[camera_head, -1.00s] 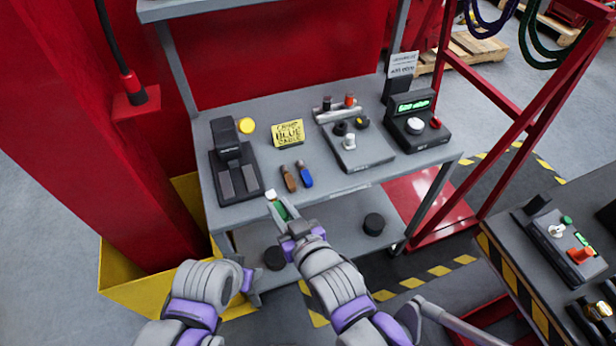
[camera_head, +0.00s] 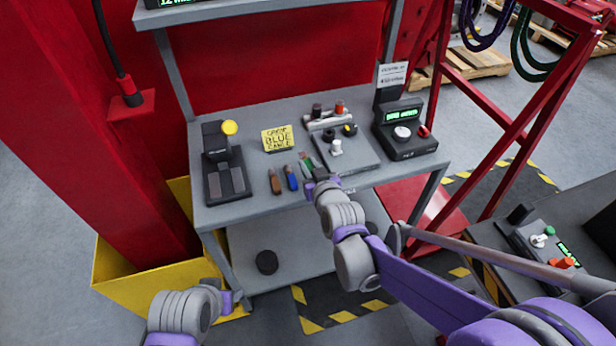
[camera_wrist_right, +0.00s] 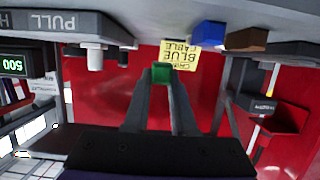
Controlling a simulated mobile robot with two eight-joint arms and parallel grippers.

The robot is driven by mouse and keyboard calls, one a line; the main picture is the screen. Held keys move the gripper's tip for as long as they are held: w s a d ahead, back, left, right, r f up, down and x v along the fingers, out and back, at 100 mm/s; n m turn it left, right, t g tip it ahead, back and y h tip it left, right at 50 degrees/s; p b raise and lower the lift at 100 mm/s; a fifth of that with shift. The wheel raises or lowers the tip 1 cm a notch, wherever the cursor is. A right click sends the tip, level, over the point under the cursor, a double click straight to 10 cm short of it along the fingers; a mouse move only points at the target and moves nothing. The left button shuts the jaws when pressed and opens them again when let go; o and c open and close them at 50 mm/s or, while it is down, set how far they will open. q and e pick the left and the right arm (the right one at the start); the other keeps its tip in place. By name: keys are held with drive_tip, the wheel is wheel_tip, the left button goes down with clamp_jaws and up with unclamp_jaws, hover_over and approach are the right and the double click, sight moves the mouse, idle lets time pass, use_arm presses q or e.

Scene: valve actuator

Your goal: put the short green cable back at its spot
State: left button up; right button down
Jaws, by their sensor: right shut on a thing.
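The short green cable (camera_wrist_right: 161,72) is between the fingertips of my right gripper (camera_wrist_right: 160,84) in the right wrist view. In the head view the right gripper (camera_head: 308,171) is over the front of the grey workbench (camera_head: 245,205), just right of the short blue cable (camera_head: 291,178). The green cable's end (camera_head: 305,160) shows small there. Whether it touches the bench top is hard to tell. A brown cable (camera_head: 275,181) lies left of the blue one. My left gripper (camera_head: 238,301) is low at the bottom left, away from the bench; its fingers are unclear.
A yellow note (camera_head: 277,138) stands behind the cables. A black press with a yellow knob (camera_head: 226,165) is left. A grey panel with knobs (camera_head: 355,154) is close on the right, with a green-display box (camera_head: 404,128) beyond. A red frame stands right.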

drive_tip(key=shift+f, duration=2.05)
drive_tip(key=shift+f+b, duration=0.1)
drive_tip(key=shift+b, duration=0.25)
drive_tip(key=c, duration=1)
unclamp_jaws()
